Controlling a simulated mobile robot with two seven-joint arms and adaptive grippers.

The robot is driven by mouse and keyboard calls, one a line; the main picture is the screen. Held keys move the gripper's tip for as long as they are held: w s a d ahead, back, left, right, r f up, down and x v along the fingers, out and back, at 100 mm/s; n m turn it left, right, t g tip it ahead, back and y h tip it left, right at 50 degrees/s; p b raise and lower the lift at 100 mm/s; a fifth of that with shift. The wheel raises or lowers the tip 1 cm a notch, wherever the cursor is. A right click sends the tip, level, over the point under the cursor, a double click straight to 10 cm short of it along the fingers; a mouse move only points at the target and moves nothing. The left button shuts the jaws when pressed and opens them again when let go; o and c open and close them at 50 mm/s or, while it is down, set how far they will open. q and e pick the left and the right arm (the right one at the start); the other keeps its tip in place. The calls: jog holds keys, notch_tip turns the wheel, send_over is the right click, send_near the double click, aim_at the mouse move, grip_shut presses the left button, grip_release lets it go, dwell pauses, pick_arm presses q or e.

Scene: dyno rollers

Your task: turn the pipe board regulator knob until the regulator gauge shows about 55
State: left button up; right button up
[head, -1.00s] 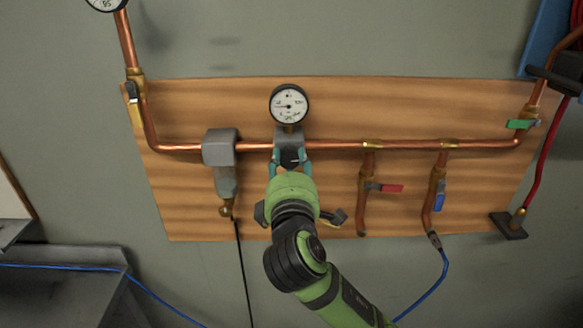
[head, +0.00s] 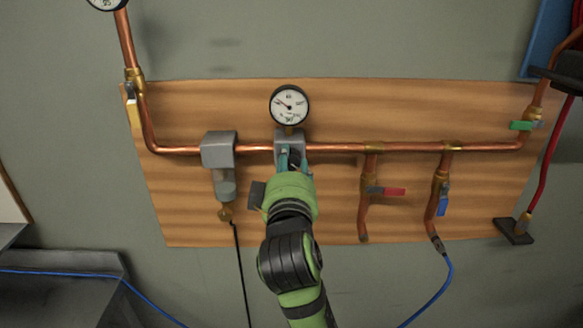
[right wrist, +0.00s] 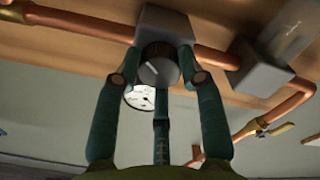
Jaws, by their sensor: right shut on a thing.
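The regulator (head: 289,138) is a grey block on the copper pipe at the middle of the wooden board. Its round gauge (head: 290,106) stands above it; the thin needle points up and to the left, and the numbers are too small to read surely. The gauge also shows in the right wrist view (right wrist: 140,98), partly hidden by a finger. The dark knob (right wrist: 159,66) with a pale mark sits on the block in that view. My right gripper (head: 292,161) is shut on the knob, its teal fingers around it. My left gripper is not in view.
A grey filter unit (head: 219,150) hangs close to the left of the regulator. To the right are drop pipes with a red valve handle (head: 388,191) and a blue one (head: 442,205). A green handle (head: 522,125) sits farther right. The copper pipe (head: 400,147) crosses the board.

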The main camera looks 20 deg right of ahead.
jog(key=shift+a+r+m, duration=0.1)
jog(key=shift+r+m, duration=0.2)
jog(key=shift+r, duration=0.1)
jog(key=o, duration=1.1)
jog(key=shift+o, duration=0.2)
jog(key=shift+w+a+f, duration=0.15)
notch_tip(320, 180, up, 10)
